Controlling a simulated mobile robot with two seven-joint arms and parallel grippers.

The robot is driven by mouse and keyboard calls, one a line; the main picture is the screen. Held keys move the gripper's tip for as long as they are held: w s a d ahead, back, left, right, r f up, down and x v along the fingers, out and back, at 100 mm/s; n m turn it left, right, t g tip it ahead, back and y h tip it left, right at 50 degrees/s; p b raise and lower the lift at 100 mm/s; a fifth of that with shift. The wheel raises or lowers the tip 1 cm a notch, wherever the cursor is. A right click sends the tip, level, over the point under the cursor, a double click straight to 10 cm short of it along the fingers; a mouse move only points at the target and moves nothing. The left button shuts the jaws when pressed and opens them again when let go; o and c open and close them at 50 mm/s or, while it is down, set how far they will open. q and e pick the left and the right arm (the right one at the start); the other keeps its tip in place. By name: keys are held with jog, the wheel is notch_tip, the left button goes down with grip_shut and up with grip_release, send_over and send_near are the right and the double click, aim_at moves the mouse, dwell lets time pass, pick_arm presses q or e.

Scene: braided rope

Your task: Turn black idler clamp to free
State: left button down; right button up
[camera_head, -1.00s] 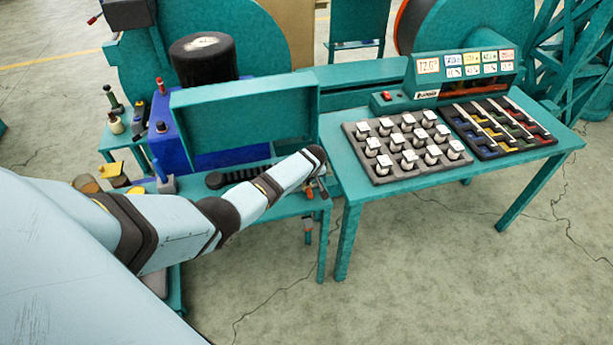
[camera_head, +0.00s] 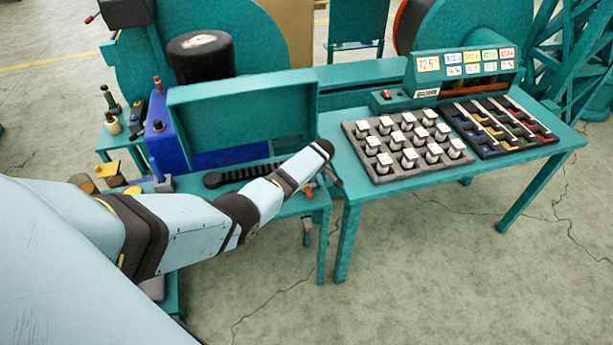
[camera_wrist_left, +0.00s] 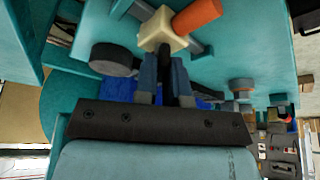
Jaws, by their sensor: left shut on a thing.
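My left gripper (camera_wrist_left: 165,82) points at the work bench in the left wrist view, its two blue-grey fingers closed around a narrow dark part (camera_wrist_left: 167,66). Whether this is the black idler clamp's lever I cannot tell. Just past the fingertips is a cream block (camera_wrist_left: 158,28) with an orange cylinder (camera_wrist_left: 197,16). In the head view my left wrist hides the fingers at the bench's right end; an orange handle (camera_head: 308,188) shows beside it. A dark row of rounded pieces (camera_head: 245,174) lies on the bench left of the wrist. My right gripper is not in view.
An upright teal panel (camera_head: 240,122) stands behind my left forearm. To the right, a teal table (camera_head: 400,192) holds a grey tray (camera_head: 382,172) of several white-topped pieces and a dark rack (camera_head: 490,150). A dark round wheel (camera_wrist_left: 114,60) is near the fingers.

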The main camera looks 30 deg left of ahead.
pick_arm(q)
jog(key=c, duration=1.2)
grip_release()
jog(key=w+p+v, duration=0.1)
jog(key=v, duration=1.2)
jog(key=shift+s+r+p, duration=0.3)
jog(key=shift+s+r, duration=0.15)
jog(key=shift+s, duration=0.05)
